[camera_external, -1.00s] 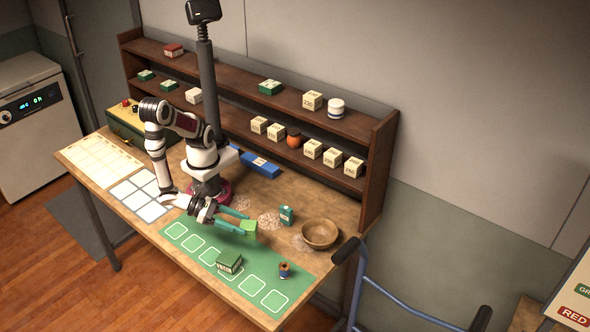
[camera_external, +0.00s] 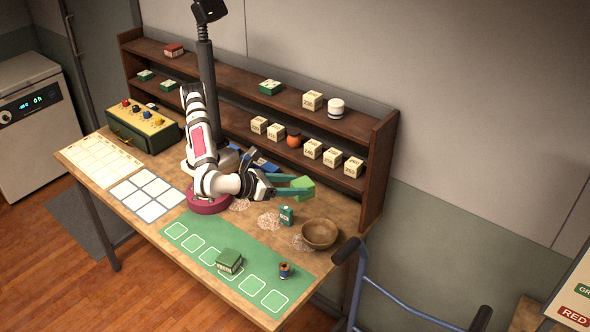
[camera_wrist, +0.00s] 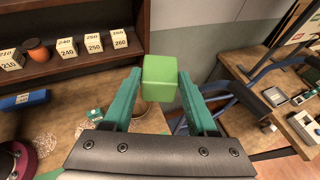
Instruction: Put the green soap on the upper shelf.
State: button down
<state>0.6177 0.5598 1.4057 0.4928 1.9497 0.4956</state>
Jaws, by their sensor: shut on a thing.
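The green soap (camera_external: 303,185) is a bright green block held between the fingertips of my gripper (camera_external: 297,190), raised above the table in front of the shelf. In the wrist view the soap (camera_wrist: 159,78) sits between the two teal fingers of my gripper (camera_wrist: 160,92), which are shut on it. The upper shelf (camera_external: 235,83) is a long wooden board along the wall, above and behind the soap. It carries a red box, a green box (camera_external: 271,87), a cream block (camera_external: 312,100) and a white jar (camera_external: 336,107), with bare stretches between them.
The lower shelf holds several numbered cream blocks (camera_external: 332,157) and an orange pot (camera_external: 294,139). A wooden bowl (camera_external: 319,233) and a small teal box (camera_external: 287,215) stand on the table. The shelf's right side panel (camera_external: 378,170) rises nearby. A green mat (camera_external: 205,255) lies in front.

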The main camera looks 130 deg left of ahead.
jog(key=s+a+r+n+g+y, duration=0.1)
jog(key=a+r+n+g, duration=0.4)
jog(key=a+r, duration=1.3)
jog(key=x, duration=0.4)
jog(key=f+x, duration=0.1)
jog(key=x, duration=0.4)
jog(key=d+f+x, duration=0.1)
jog(key=x, duration=0.4)
jog(key=shift+a, duration=0.2)
notch_tip(320, 180, down, 4)
jog(key=shift+w+a+f, duration=0.1)
jog(key=shift+a+f, duration=0.05)
jog(key=shift+f, duration=0.05)
jog(key=shift+f, duration=0.1)
jog(key=shift+c, duration=1)
grip_release()
